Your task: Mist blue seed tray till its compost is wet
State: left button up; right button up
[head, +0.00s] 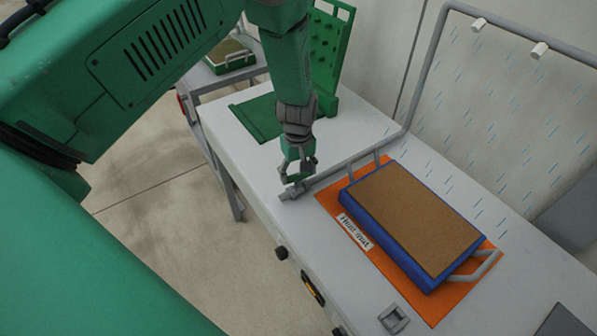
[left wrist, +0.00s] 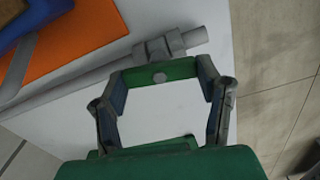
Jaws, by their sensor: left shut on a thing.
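The blue seed tray (head: 365,212) lies on the orange heat mat (head: 343,217), filled with even, light-brown compost (head: 415,215). A corner of the tray shows in the left wrist view (left wrist: 38,17). My left gripper (head: 297,176) is at the near end of the grey pipe (head: 345,162), left of the tray. Its fingers are shut on the green valve handle (left wrist: 160,71), which lies across the pipe's valve body (left wrist: 158,50). Blue mist streaks fall below the nozzles (head: 478,24) (head: 539,50), around and behind the tray. My right gripper is out of view.
A "Heat mat" label (head: 355,231) lies before the tray. A green rack (head: 333,55) stands at the table's far end. Another tray (head: 229,58) sits on a stand at the back left. The pipe rises behind the seed tray. The floor at left is clear.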

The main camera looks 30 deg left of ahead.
aim_at(299, 174)
pick_arm(q)
jog(key=shift+s+d, duration=0.1)
dwell(0.3)
jog(key=o, duration=1.2)
jog(key=shift+r, duration=0.5)
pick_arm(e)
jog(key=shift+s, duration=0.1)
pick_arm(q)
notch_tip(299, 174, up, 11)
jog(key=shift+f, duration=0.1)
